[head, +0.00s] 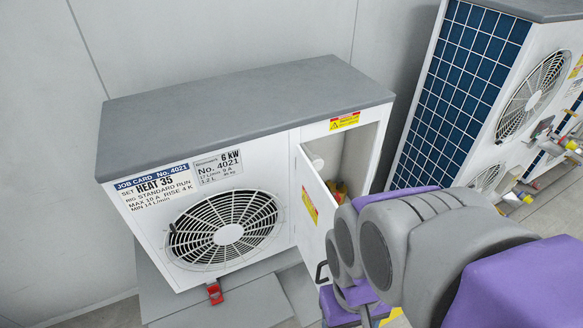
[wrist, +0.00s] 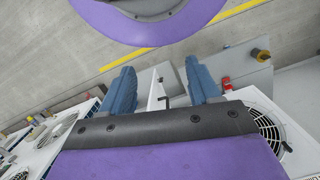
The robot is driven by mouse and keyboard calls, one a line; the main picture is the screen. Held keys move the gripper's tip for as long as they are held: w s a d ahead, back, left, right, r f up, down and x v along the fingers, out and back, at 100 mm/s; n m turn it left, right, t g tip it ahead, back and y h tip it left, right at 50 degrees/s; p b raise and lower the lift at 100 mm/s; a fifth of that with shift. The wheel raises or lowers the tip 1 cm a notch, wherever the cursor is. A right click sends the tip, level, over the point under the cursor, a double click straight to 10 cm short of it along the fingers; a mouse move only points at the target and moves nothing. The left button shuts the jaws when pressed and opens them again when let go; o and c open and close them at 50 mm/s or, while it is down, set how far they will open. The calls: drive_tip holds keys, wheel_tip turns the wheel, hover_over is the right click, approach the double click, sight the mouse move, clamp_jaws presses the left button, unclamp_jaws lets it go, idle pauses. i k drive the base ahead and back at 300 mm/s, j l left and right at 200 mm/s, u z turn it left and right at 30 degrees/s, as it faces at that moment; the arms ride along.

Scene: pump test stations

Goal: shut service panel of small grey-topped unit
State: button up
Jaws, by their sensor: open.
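The small grey-topped unit (head: 225,150) stands against the wall in the head view, with its fan grille at front left. Its white service panel (head: 308,205) stands ajar, swung outward from the left side of an opening (head: 362,160) at the unit's right end. A black handle (head: 321,272) is on the panel's lower outer part. In the wrist view my gripper (wrist: 162,88) has its two blue fingers spread wide. The white panel edge (wrist: 155,90) and the dark handle (wrist: 163,102) appear between them; contact cannot be told.
A taller unit with a blue grid side (head: 460,85) stands to the right, with fittings on its front. A red clip (head: 215,293) is below the fan grille. A knob (wrist: 262,56) on a grey plate shows in the wrist view. Bare floor (wrist: 50,60) lies beyond.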

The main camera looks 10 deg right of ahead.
sight(316, 206)
drive_tip(key=k+j+u, duration=0.1)
drive_tip(key=k+j, duration=0.15)
drive_tip(key=k+j+u, duration=0.1)
drive_tip(key=j, duration=0.35)
drive_tip(key=k+j+u, duration=0.1)
drive_tip(key=k+j, duration=0.2)
drive_tip(key=j, duration=0.1)
